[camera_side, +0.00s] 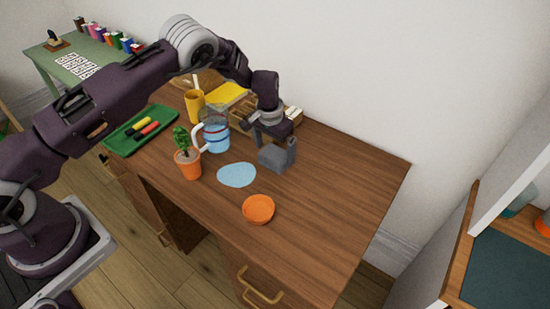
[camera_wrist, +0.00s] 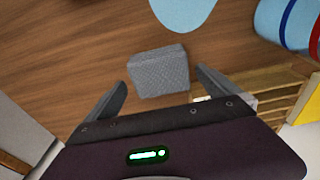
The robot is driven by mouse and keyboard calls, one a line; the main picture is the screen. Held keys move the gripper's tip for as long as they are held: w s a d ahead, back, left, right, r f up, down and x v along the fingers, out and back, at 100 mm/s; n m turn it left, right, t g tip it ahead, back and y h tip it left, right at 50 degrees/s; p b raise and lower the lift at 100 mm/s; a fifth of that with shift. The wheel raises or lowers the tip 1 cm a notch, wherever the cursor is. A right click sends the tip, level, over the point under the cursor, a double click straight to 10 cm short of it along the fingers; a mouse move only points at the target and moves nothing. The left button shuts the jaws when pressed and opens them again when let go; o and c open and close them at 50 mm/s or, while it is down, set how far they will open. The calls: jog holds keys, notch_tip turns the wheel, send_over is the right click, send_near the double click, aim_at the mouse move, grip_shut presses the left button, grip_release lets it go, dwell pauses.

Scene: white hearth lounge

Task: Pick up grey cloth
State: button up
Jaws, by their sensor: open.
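The grey cloth (camera_side: 281,155) is a small block-like textured piece on the wooden desk, near the back, right of the light-blue patch. In the wrist view the grey cloth (camera_wrist: 160,72) lies between and a little beyond my fingertips. My gripper (camera_side: 268,132) is just above and behind it in the side view, pointing down. In the wrist view my gripper (camera_wrist: 160,82) is open, one finger on each side of the cloth, with a gap visible on the left. I cannot tell whether the right finger touches it.
A light-blue flat patch (camera_side: 237,175), an orange bowl (camera_side: 258,209) and a blue-striped jug (camera_side: 215,135) are nearby. A potted plant (camera_side: 188,160), yellow cup (camera_side: 194,105) and green tray (camera_side: 140,130) stand left. A wooden crate (camera_wrist: 275,92) is close to the gripper. The desk's right side is clear.

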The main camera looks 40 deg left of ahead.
aim_at(275, 153)
notch_tip(275, 153, down, 2)
jog(key=shift+w+f, duration=0.15)
jog(key=c, duration=1.3)
notch_tip(275, 153, up, 10)
jog(key=shift+r, duration=0.1)
